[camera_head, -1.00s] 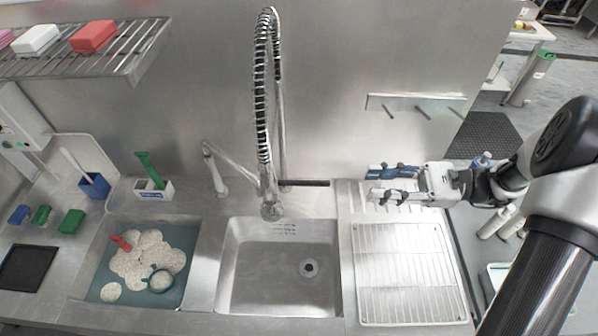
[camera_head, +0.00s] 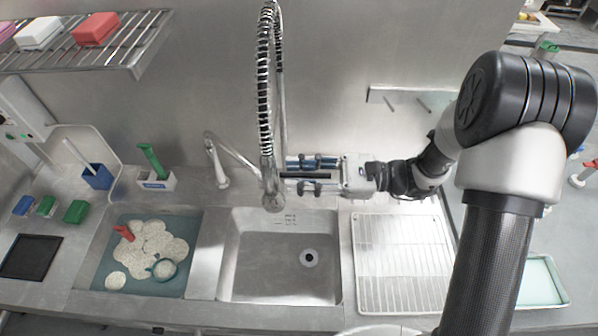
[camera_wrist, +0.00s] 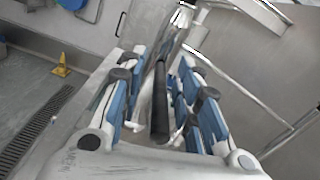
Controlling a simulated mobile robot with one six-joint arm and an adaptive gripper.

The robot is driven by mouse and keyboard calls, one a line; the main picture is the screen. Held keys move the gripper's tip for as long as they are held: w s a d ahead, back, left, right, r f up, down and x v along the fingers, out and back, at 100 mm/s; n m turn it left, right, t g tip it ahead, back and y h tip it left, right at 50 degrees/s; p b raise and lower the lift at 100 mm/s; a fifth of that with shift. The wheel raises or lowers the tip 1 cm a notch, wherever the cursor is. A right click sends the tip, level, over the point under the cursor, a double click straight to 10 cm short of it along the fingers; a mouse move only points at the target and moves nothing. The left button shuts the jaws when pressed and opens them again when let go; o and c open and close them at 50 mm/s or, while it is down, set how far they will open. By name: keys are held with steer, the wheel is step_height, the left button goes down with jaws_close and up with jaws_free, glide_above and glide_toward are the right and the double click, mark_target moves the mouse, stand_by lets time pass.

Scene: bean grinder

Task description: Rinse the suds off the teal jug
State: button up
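A round teal rim (camera_head: 164,269), which looks like the teal jug, shows among white suds (camera_head: 145,248) in the left basin; the rest of it is hidden. The tall spring spray tap (camera_head: 265,95) stands behind the middle basin. A black lever (camera_wrist: 160,105) sticks out rightward from it. My gripper (camera_head: 290,173) reaches in from the right at the tap. In the wrist view, its blue-padded fingers (camera_wrist: 163,60) stand apart on either side of the lever, with gaps visible. The gripper looks open around the lever, not closed on it.
The middle basin (camera_head: 250,270) is empty, with a drain. A wire drying rack (camera_head: 400,270) lies to its right, bare. A red handle (camera_head: 124,232) sticks out of the suds. A second slim tap (camera_head: 217,165) and a caddy with a green brush (camera_head: 152,165) stand behind the left basin.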

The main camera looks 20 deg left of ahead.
steer(key=shift+a, duration=0.1)
steer(key=shift+c, duration=0.3)
jaws_close()
stand_by(0.5)
